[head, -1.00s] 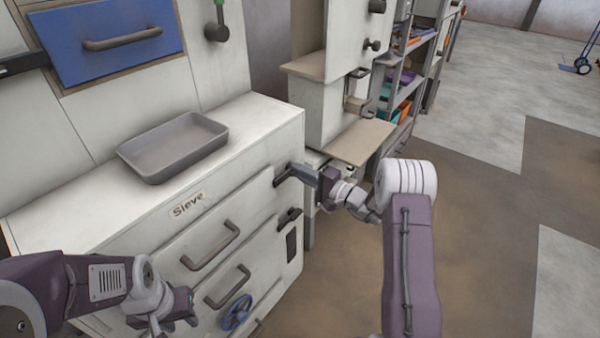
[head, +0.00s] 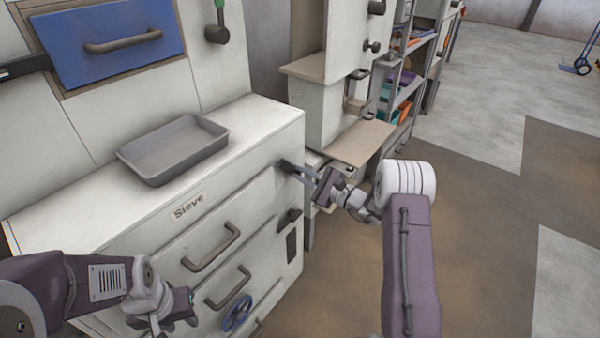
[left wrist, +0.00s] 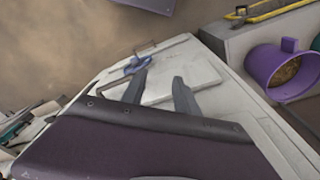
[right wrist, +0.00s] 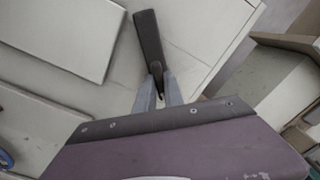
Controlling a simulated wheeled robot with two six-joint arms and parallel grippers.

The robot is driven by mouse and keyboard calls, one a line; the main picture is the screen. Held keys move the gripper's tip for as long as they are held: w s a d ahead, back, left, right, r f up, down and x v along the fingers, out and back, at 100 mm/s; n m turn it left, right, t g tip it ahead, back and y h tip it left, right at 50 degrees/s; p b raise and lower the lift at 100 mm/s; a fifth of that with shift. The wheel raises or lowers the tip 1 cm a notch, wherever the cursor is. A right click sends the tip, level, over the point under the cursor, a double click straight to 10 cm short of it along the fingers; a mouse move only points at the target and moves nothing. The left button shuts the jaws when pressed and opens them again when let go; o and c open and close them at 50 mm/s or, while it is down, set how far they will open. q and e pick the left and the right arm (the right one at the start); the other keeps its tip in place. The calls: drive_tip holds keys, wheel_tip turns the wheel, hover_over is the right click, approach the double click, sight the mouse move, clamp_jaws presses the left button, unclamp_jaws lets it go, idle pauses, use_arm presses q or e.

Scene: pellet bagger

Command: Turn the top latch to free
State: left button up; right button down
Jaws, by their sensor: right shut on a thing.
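The top latch (head: 287,166) is a dark bar at the upper right of the white sieve cabinet's front (head: 120,265). My right gripper (head: 308,173) is shut on it. In the right wrist view the dark latch (right wrist: 149,38) extends beyond the close-set fingertips (right wrist: 158,82), which hide its near end. A second dark latch (head: 289,216) sits lower on the same edge. My left gripper (head: 172,318) is in front of the cabinet at lower left. Its fingers are spread and empty in the left wrist view (left wrist: 160,88).
A grey tray (head: 172,150) rests on the cabinet top. Bar handles (head: 212,248) and a blue handwheel (head: 237,313) stick out from its front. A tan shelf (head: 360,142) stands right behind my right gripper.

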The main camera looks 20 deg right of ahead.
drive_tip(key=m+p, duration=0.1)
drive_tip(key=m, duration=0.3)
drive_tip(key=shift+m+p, duration=0.95)
drive_tip(key=shift+m, duration=1.25)
drive_tip(key=c, duration=1.4)
unclamp_jaws()
drive_tip(key=shift+c, duration=0.2)
drive_tip(key=p+v, duration=0.1)
drive_tip(key=v, duration=0.8)
